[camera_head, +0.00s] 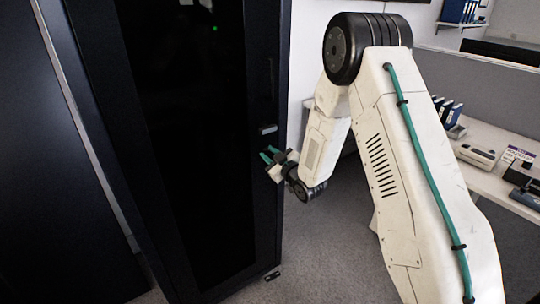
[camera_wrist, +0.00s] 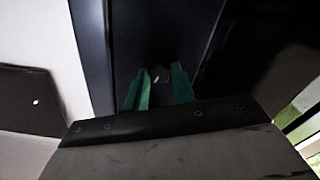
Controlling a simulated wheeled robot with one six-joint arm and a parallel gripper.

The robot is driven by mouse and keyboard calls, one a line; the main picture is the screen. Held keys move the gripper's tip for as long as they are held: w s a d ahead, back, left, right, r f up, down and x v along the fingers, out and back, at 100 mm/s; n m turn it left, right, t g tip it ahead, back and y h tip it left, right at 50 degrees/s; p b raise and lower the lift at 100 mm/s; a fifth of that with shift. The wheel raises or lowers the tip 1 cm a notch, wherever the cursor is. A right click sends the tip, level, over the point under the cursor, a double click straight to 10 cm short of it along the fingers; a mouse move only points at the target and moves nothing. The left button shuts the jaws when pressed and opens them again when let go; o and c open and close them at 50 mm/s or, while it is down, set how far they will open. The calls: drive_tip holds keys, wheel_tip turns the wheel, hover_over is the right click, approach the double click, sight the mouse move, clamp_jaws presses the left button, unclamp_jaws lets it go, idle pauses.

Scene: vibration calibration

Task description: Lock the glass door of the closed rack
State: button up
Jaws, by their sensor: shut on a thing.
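The rack's dark glass door (camera_head: 195,110) stands upright and looks closed in its black frame. A small silvery lock or handle piece (camera_head: 267,129) sits on the door's right edge. My gripper (camera_head: 268,154) is just below that piece, with its green fingers pointing at the door's edge. In the wrist view, my gripper (camera_wrist: 160,88) is shut on a small dark thing (camera_wrist: 160,76) with a pale glint, in front of the dark door surface. The fingers partly hide it, and I cannot tell whether it is a key or part of the lock.
Another dark cabinet panel (camera_head: 60,170) stands at the left. A white desk (camera_head: 485,180) with binders and devices is at the right, before a grey partition (camera_head: 475,85).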

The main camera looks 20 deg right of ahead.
drive_tip(key=shift+n, duration=2.2)
drive_tip(key=o, duration=1)
drive_tip(key=shift+s, duration=0.1)
drive_tip(key=v, duration=0.7)
drive_tip(key=shift+s+d, duration=0.15)
drive_tip(key=shift+s, duration=0.15)
